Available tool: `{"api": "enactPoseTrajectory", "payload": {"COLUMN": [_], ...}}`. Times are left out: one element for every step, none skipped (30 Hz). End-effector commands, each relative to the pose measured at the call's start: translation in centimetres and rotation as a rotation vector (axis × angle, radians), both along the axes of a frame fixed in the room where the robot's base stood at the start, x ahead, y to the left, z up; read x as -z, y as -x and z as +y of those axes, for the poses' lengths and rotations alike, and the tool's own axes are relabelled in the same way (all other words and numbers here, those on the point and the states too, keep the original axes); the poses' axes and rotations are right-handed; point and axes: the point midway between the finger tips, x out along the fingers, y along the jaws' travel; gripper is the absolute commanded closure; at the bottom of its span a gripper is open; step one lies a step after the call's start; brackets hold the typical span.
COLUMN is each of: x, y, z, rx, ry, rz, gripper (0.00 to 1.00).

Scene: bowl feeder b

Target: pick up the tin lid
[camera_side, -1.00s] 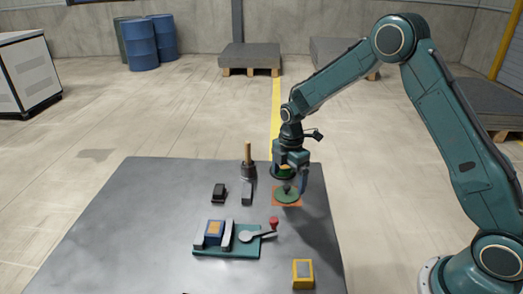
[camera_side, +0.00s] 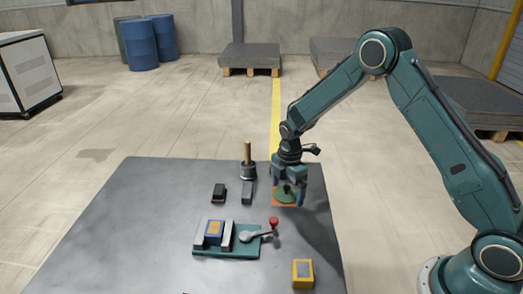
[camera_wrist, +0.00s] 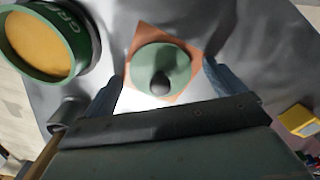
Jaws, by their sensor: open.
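The tin lid (camera_side: 287,196) is a round green disc with a dark round knob on top. It lies on an orange square (camera_side: 282,204) near the right edge of the table. In the wrist view the lid (camera_wrist: 176,62) sits between the two blue fingers, on the orange square (camera_wrist: 140,43). My gripper (camera_side: 288,197) is open and low over the lid, with one finger on each side of it. In the wrist view my gripper (camera_wrist: 163,85) shows a gap between each finger and the lid. I cannot tell whether the fingertips touch the square.
A green tin (camera_wrist: 45,75) with orange-yellow contents stands close by in the wrist view. A teal clamp fixture (camera_side: 228,252) with a red-knobbed lever, a yellow block (camera_side: 303,273), dark blocks (camera_side: 219,193) and a wooden-handled tool (camera_side: 248,165) are on the table (camera_side: 130,215). Its left side is clear.

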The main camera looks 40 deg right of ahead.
Motion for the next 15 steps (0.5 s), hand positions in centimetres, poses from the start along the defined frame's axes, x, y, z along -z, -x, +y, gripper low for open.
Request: {"api": "enactPoseTrajectory", "payload": {"x": [-0.02, -0.02, -0.02, -0.02, -0.02, -0.02, -0.03, -0.03, -0.03, -0.03, -0.03, -0.03, -0.03, -0.04, -0.05], "y": [-0.01, -0.01, -0.01, -0.01, -0.01, -0.01, -0.01, -0.01, -0.01, -0.01, -0.01, -0.01, -0.01, -0.01, -0.01], "z": [0.00, 0.00, 0.00, 0.00, 0.00, 0.00, 0.00, 0.00, 0.00, 0.00, 0.00, 0.00, 0.00, 0.00, 0.00], "rx": [0.000, 0.000, 0.000, 0.000, 0.000, 0.000, 0.000, 0.000, 0.000, 0.000, 0.000, 0.000, 0.000, 0.000, 0.000], "ry": [0.000, 0.000, 0.000, 0.000, 0.000, 0.000, 0.000, 0.000, 0.000, 0.000, 0.000, 0.000, 0.000, 0.000, 0.000], "rz": [0.000, 0.000, 0.000, 0.000, 0.000, 0.000, 0.000, 0.000, 0.000, 0.000, 0.000, 0.000, 0.000, 0.000, 0.000], "gripper": [0.11, 0.17, 0.25, 0.31, 0.37, 0.45, 0.51, 0.53, 0.54, 0.54, 0.54, 0.54, 0.54, 0.54, 0.54]}}
